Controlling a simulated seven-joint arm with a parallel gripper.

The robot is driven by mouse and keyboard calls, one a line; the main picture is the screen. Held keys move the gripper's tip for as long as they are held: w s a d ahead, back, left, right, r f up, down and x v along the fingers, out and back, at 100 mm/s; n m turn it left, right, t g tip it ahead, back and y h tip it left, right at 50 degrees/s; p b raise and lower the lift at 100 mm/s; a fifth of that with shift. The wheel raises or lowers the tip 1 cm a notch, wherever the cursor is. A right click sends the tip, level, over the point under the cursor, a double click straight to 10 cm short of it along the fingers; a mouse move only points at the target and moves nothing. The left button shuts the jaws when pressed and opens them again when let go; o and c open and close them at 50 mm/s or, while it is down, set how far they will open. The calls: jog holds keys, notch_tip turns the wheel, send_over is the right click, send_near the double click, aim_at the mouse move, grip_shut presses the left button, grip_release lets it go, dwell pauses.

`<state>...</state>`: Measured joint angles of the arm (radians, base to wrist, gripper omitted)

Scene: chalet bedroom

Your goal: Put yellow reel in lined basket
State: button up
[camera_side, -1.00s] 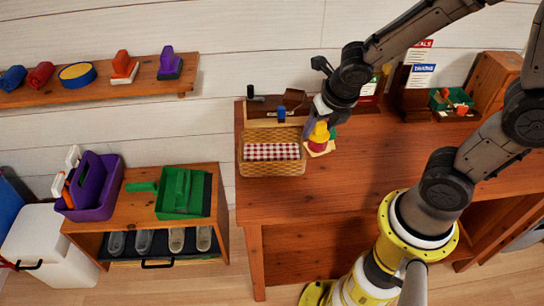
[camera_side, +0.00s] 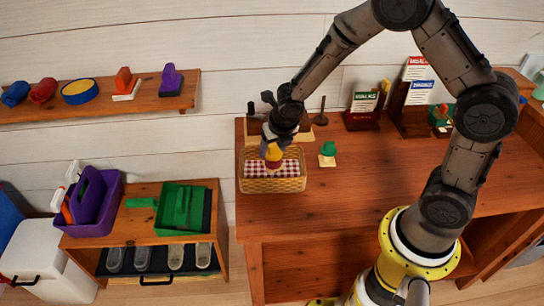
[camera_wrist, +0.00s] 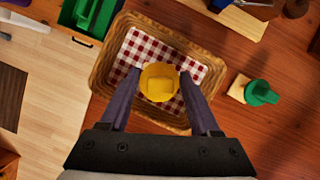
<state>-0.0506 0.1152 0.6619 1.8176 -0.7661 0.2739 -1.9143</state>
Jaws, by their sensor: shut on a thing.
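The yellow reel (camera_wrist: 159,82) is between the fingers of my gripper (camera_wrist: 158,86) in the wrist view, and the gripper is shut on it. In the side view the yellow reel (camera_side: 273,152) hangs below my gripper (camera_side: 275,141), with a reddish part under the yellow. The lined basket (camera_side: 272,185) is wicker with a red-and-white checked cloth and stands at the left end of the desk. The reel is over the basket's opening; I cannot tell whether it touches the cloth. The basket's rim (camera_wrist: 104,62) surrounds the reel in the wrist view.
A green piece on a pale base (camera_side: 327,154) stands right of the basket; it also shows in the wrist view (camera_wrist: 258,93). Card holders (camera_side: 363,107) stand at the back of the desk (camera_side: 350,195). The desk's front middle is clear.

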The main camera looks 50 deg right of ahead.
aim_at(273, 154)
jog(key=shift+w+f, duration=0.25)
jog(key=shift+f, duration=1.6)
jog(key=shift+f, duration=0.15)
jog(key=o, duration=1.4)
jog(key=shift+c, duration=0.2)
